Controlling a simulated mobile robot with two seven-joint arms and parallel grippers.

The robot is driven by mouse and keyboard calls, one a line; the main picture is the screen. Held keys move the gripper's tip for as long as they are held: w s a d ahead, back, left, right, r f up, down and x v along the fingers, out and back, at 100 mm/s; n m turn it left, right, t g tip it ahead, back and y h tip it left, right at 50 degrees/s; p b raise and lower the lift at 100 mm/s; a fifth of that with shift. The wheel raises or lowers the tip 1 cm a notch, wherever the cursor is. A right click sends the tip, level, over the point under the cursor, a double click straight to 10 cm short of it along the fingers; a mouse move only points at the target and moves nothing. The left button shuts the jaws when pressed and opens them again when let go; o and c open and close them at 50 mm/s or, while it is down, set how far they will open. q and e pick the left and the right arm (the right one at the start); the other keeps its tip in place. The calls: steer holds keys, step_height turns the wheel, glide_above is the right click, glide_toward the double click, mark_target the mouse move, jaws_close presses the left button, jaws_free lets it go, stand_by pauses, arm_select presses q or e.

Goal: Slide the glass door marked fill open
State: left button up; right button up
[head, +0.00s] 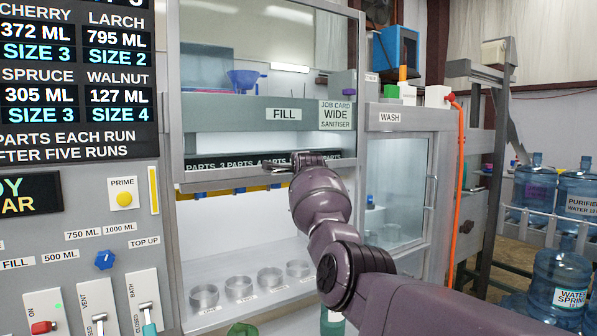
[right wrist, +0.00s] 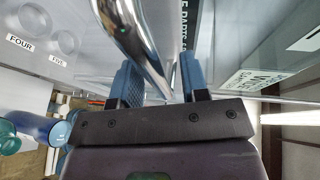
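The glass door marked fill (head: 225,148) is a grey-framed sash in the head view, with a FILL label (head: 284,114) showing at it. Its lower bar is at mid-height of the bay, and the space below it looks uncovered. My right gripper (head: 312,158) is at that lower bar, right of its middle. In the right wrist view, a chrome bar handle (right wrist: 145,45) runs between the two blue-grey fingers of my right gripper (right wrist: 158,78). The fingers stand apart, with a gap visible on the right side of the bar. My left gripper is not in view.
Several metal cups (head: 238,288) stand on the bay floor below the door. A control panel (head: 80,245) with switches is on the left. The wash door (head: 397,190) adjoins on the right. Large blue water jugs (head: 562,285) stand at far right.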

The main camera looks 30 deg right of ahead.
steer(key=shift+s+a, duration=0.1)
steer(key=p+v, duration=0.2)
steer(key=v, duration=0.8)
steer(key=shift+s, duration=0.3)
steer(key=shift+r, duration=0.1)
stand_by(0.7)
